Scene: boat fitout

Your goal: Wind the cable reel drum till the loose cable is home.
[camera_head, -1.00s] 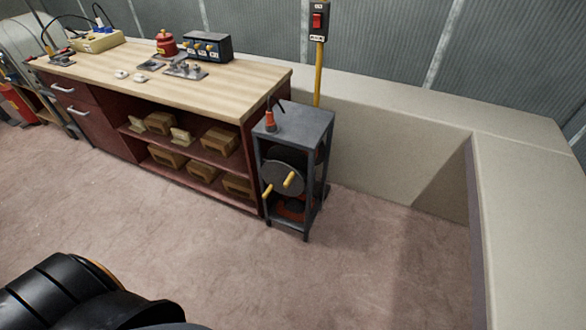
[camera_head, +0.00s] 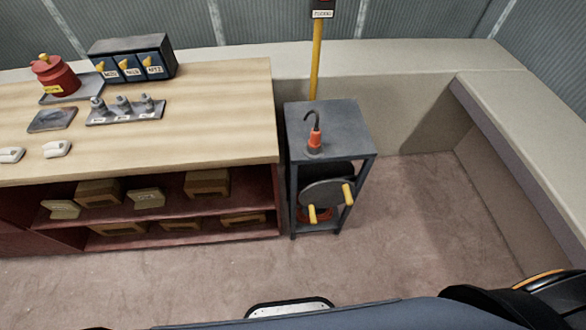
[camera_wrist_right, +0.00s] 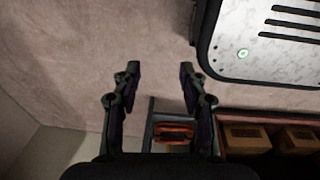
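The cable reel drum (camera_head: 324,192) is a dark grey disc with yellow handles, mounted in a small grey metal stand (camera_head: 338,122). Orange-red cable (camera_head: 318,215) shows low behind the disc. A black hook-shaped piece with an orange-red body (camera_head: 314,138) stands on top of the stand. In the right wrist view, orange-red cable (camera_wrist_right: 174,133) shows inside a dark frame beyond the fingers. My right gripper (camera_wrist_right: 160,72) is open and empty, apart from the stand. My left gripper is in neither current view.
A wooden-topped workbench (camera_head: 200,140) stands left of the stand, with boxes (camera_head: 207,183) on its shelves. A yellow pole (camera_head: 315,62) rises behind the stand. A pale ledge (camera_head: 410,75) runs along the back and right. Floor in front is clear.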

